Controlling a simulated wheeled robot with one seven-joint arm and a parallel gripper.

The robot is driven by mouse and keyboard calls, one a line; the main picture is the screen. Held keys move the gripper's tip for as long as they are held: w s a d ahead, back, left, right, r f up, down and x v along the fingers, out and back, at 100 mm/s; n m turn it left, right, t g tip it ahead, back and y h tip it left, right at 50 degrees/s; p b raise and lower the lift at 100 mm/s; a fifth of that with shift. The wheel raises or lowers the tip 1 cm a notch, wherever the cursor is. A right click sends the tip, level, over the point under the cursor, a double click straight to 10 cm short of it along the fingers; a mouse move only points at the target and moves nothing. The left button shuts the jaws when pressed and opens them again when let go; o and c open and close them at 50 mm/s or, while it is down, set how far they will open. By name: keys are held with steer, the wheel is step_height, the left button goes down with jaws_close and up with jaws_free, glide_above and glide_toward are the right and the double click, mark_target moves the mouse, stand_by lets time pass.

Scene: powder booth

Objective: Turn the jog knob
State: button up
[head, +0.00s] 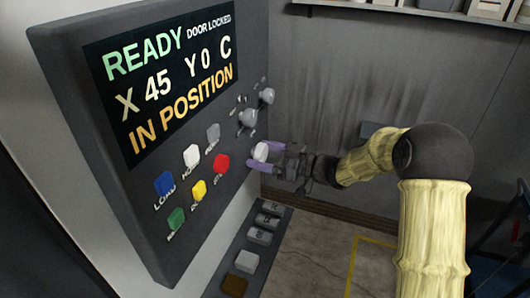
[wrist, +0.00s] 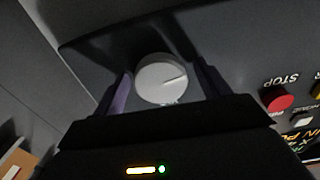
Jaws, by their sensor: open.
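The jog knob is a round, light grey knob (wrist: 161,80) with a dark pointer line, on the dark control panel. It also shows in the head view as a pale disc (head: 261,151) at the panel's lower right edge. My gripper (head: 262,155) is at the knob with its purple-sided fingers on both sides of it. In the wrist view my gripper (wrist: 160,88) is open, with one finger left and one right of the knob. I cannot tell whether either finger touches the knob.
The panel's screen (head: 165,75) reads READY, X 45, Y 0 C, IN POSITION and DOOR LOCKED. A red STOP button (head: 222,163) sits left of the knob, with several coloured buttons beyond. Two grey knobs (head: 266,96) (head: 248,117) are above it. Grey blocks (head: 260,236) line a lower ledge.

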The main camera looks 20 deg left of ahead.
steer(key=c, duration=1)
steer(key=shift+o, duration=0.2)
steer(key=shift+r+m+p, duration=0.1)
steer(key=shift+m+p, duration=0.2)
steer(key=shift+p, duration=0.2)
steer(key=m+p, duration=0.2)
steer(key=p, duration=0.1)
steer(key=shift+r, duration=0.1)
steer(key=m+p, duration=0.3)
steer(key=shift+m+p, duration=0.6)
steer(key=shift+m, duration=0.6)
steer(key=shift+f, duration=0.2)
